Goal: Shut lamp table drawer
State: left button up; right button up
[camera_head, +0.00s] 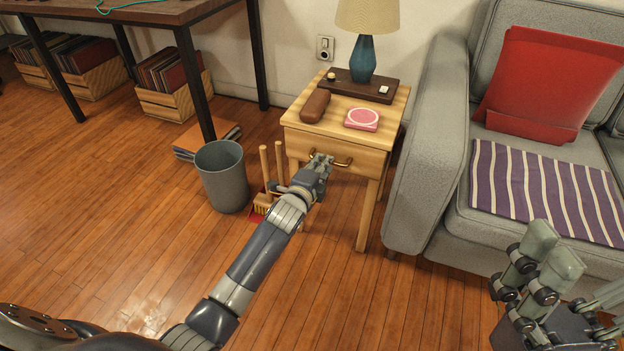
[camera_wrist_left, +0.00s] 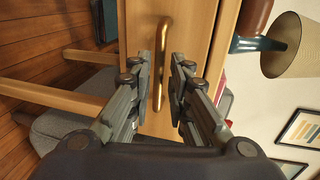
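The lamp table (camera_head: 393,104) is a light wooden side table with one drawer (camera_head: 364,158) and a brass bar handle (camera_head: 343,162). The drawer front looks close to flush with the frame; I cannot tell whether a small gap is left. My left gripper (camera_head: 322,160) is at the handle and hides part of the drawer front. In the left wrist view the handle (camera_wrist_left: 161,50) lies between and just beyond the parted fingertips (camera_wrist_left: 167,58), and contact is not clear. My right gripper (camera_head: 552,248) is at the lower right, away from the table, its finger gap unclear.
A lamp (camera_head: 363,55), a dark tray (camera_head: 345,85), a brown case (camera_head: 315,106) and a pink box (camera_head: 361,119) are on the tabletop. A grey bin (camera_head: 222,178) and a hand brush (camera_head: 263,203) stand left. A grey sofa (camera_head: 428,165) stands close on the right.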

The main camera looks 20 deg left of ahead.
pick_arm(q)
jog(key=v, duration=0.8)
jog(key=shift+s, duration=0.1)
